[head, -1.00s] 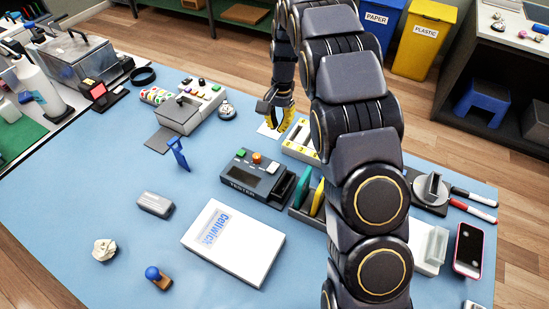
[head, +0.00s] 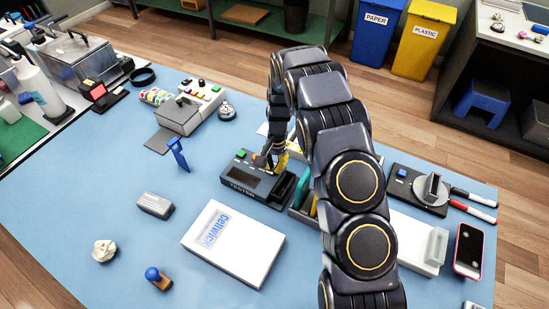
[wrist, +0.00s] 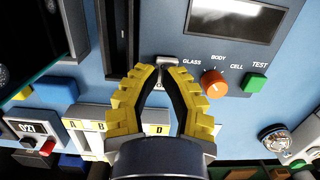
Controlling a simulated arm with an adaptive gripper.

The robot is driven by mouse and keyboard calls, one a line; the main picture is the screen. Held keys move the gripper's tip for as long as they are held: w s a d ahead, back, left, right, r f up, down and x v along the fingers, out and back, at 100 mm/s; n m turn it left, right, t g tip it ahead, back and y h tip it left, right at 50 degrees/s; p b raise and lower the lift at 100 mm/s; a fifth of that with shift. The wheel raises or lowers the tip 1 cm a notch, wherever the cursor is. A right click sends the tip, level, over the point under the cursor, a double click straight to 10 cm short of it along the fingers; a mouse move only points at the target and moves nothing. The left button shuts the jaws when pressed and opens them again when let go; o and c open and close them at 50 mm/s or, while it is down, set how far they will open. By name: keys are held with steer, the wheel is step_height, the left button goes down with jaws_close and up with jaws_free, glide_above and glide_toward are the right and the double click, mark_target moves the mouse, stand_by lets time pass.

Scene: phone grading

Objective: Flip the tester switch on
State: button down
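The tester (head: 240,187) is a dark grey box on the blue mat, with a screen, a dock at its right end and coloured controls. In the wrist view, its orange knob (wrist: 214,83), green TEST button (wrist: 255,83) and screen (wrist: 233,18) show. A small metal switch (wrist: 167,60) sits left of the knob, just beyond my fingertips. My gripper (wrist: 162,72), with yellow ribbed fingers, is partly open with a gap between its tips, in line with the switch. In the head view my gripper (head: 271,166) is over the tester's back right part. Contact cannot be told.
A white box (head: 235,243) lies in front of the tester. A rack with coloured upright plates (head: 301,190) stands to its right, close to my arm. A blue stand (head: 178,154) is to the left. A phone (head: 469,250) lies at the right.

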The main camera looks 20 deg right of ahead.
stand_by(0.3)
steer(key=shift+s+a+f+t+h, duration=0.15)
steer(key=shift+f+t+h, duration=0.15)
steer(key=shift+f, duration=0.05)
steer(key=shift+s+f+t+h, duration=0.15)
steer(key=shift+f+t+h, duration=0.05)
steer(key=shift+t+h, duration=0.4)
steer(key=shift+w+d+r, duration=0.15)
steer(key=shift+w+d, duration=0.45)
steer(key=shift+w, duration=0.1)
